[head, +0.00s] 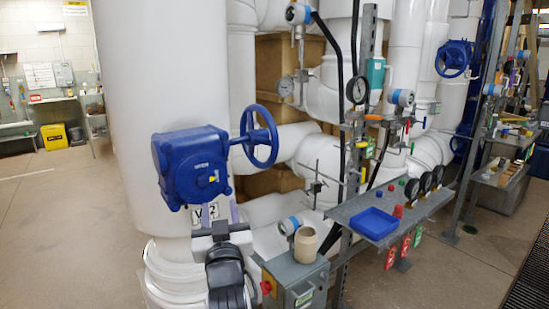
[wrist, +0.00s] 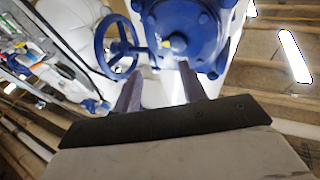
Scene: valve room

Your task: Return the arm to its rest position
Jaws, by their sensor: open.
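My gripper (head: 215,210) shows in the head view at lower centre, in front of the white pipe and just below a blue valve gearbox (head: 190,167) with a blue handwheel (head: 260,136). In the wrist view my gripper (wrist: 160,72) is open, its two purplish fingers apart with nothing between them. The blue gearbox (wrist: 182,30) lies beyond the fingertips there, and the handwheel (wrist: 117,47) is to the upper left. I cannot tell how far the fingertips are from the gearbox. A label (head: 205,213) behind my gripper is partly hidden.
A grey shelf (head: 400,222) with a blue tray (head: 375,223), small knobs and black gauges (head: 425,183) stands right of my arm. A grey box (head: 297,280) with a beige cup (head: 305,245) is close beside it. Open floor (head: 60,215) lies to the left.

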